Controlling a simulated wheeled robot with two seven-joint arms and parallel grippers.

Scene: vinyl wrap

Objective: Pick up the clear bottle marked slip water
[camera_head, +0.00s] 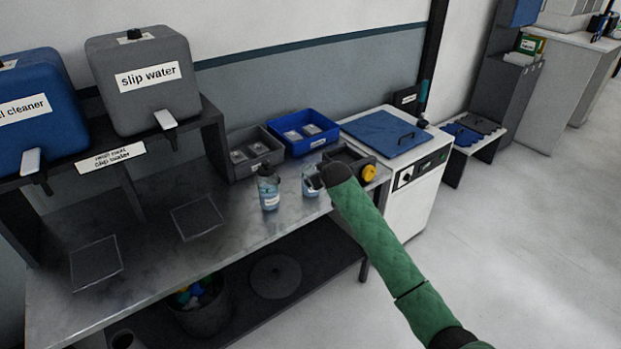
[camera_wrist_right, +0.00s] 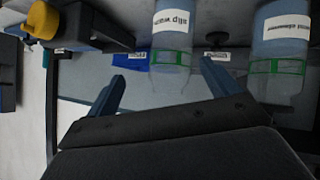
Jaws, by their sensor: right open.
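The clear bottle marked slip water (camera_wrist_right: 172,48) has a white label and a green band, and appears upside down in the right wrist view. In the head view this bottle (camera_head: 308,190) stands on the metal bench, partly covered by my right gripper. My right gripper (camera_wrist_right: 168,92) is open, with one blue finger on each side of the bottle in the picture; whether they touch it I cannot tell. In the head view the green right arm hides most of the gripper. My left gripper is not in view.
A similar bottle (camera_head: 268,188), labelled as a cleaner in the wrist view (camera_wrist_right: 280,50), stands close to the left. Behind are a grey bin (camera_head: 255,170) and a blue bin (camera_head: 285,149). A yellow knob (camera_head: 369,173) is at right. The bench (camera_head: 235,235) is clear in front.

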